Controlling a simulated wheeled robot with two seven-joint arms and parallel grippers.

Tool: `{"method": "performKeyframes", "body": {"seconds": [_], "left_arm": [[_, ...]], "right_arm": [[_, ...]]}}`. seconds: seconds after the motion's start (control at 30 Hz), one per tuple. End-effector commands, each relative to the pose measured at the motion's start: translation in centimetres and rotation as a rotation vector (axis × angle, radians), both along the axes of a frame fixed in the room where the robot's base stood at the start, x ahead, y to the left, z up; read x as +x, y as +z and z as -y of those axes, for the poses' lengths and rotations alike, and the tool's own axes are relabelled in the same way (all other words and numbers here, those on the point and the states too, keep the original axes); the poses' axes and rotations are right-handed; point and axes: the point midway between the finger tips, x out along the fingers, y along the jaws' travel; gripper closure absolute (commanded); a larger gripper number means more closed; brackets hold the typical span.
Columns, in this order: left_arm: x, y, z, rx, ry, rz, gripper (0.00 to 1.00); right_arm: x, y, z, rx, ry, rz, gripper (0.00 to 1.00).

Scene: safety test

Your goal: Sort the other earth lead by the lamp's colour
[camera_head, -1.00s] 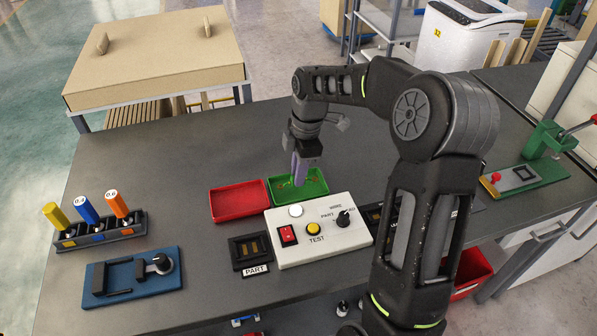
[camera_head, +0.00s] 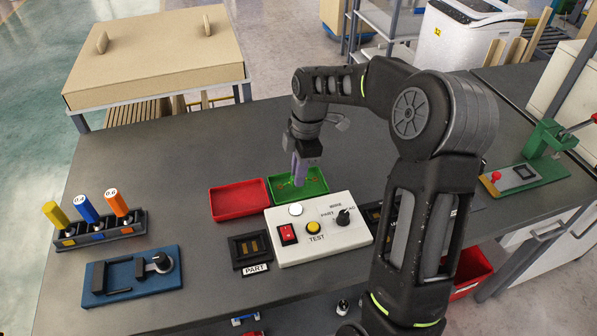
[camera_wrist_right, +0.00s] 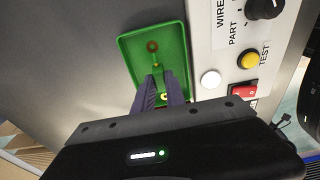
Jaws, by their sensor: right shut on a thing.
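My right gripper (camera_head: 299,182) is over the green tray (camera_head: 322,190), its fingers pointing down into it. It is shut on an earth lead (camera_wrist_right: 155,65), a thin green-yellow lead mostly hidden against the green tray and by the fingers. A brownish ring end lies towards the tray's far end in the wrist view, and a yellowish ring shows by the fingertips. The lamp (camera_head: 295,210) on the white test box (camera_head: 340,248) looks plain white; it also shows in the wrist view (camera_wrist_right: 210,79). The red tray (camera_head: 239,201) beside the green one looks empty. My left gripper is out of view.
The test box has a red switch (camera_head: 288,234), a yellow TEST button (camera_head: 313,228) and a black knob (camera_head: 343,217). A black PART holder (camera_head: 250,250), a blue fixture (camera_head: 132,278) and a screwdriver rack (camera_head: 100,233) stand left. A green press (camera_head: 548,140) stands right. The bench's back left is clear.

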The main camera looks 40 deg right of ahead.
Motion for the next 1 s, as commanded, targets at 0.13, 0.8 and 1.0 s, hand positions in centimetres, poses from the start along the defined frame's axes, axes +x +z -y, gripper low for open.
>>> {"method": "performKeyframes", "body": {"seconds": [0.13, 0.8, 1.0], "left_arm": [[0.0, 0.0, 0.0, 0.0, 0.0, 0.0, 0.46], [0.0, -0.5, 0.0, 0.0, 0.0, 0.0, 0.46], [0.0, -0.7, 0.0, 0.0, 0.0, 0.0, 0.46]], "right_arm": [[0.0, 0.0, 0.0, 0.0, 0.0, 0.0, 1.0], [0.0, -0.8, 0.0, 0.0, 0.0, 0.0, 1.0], [0.0, -1.1, 0.0, 0.0, 0.0, 0.0, 1.0]]}}
